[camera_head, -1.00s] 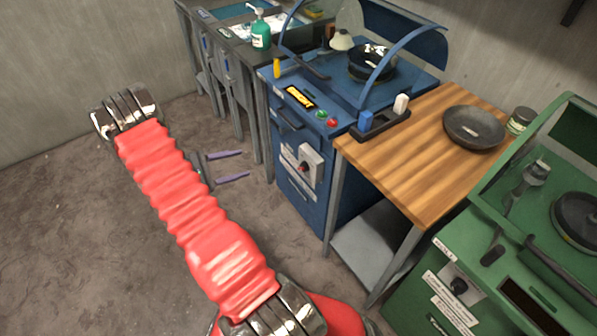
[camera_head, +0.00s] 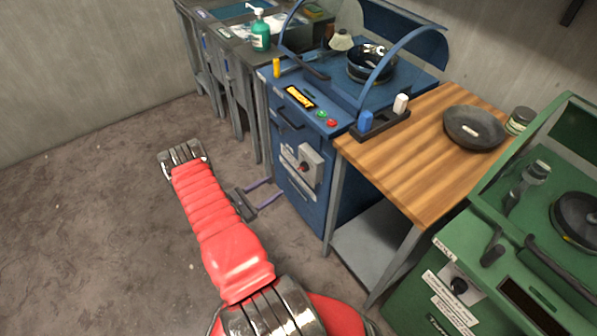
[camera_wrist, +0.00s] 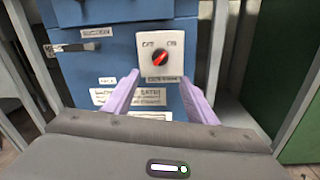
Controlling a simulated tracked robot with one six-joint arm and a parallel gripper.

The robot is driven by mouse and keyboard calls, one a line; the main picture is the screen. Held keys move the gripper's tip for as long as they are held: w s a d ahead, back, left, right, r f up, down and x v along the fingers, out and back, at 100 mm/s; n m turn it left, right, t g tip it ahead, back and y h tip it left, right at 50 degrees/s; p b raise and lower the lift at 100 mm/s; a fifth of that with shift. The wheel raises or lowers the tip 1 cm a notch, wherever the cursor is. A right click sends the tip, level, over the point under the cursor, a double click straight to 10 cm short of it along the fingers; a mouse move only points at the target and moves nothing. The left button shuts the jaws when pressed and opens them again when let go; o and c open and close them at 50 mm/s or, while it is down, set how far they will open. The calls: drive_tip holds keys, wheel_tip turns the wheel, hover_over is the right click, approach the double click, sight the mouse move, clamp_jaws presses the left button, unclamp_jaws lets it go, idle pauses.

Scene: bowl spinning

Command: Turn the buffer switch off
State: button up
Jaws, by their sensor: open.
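A red rotary switch (camera_wrist: 160,58) sits on a pale grey box (camera_wrist: 173,42) on the front of the blue cabinet. Its red handle is tilted to the upper right, towards the ON marking. The box also shows in the head view (camera_head: 313,158). A label below the switch is too small to read surely. My gripper (camera_wrist: 159,80) is open and empty, its two purple fingers pointing at the cabinet, below the switch and on either side of it in the wrist view. In the head view my gripper (camera_head: 277,188) is left of and below the box, apart from it.
A black knob (camera_wrist: 75,47) with a label above it is left of the switch. The blue machine (camera_head: 315,200) stands beside a wooden-topped table (camera_head: 410,170) with a pan (camera_head: 475,128). A green machine (camera_head: 420,285) is at right. Floor at left is clear.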

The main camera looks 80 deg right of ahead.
sight(303, 168)
drive_tip(key=x, duration=1.3)
drive_tip(key=shift+s+d, duration=0.3)
drive_tip(key=shift+c, duration=0.6)
drive_tip(key=c, duration=0.9)
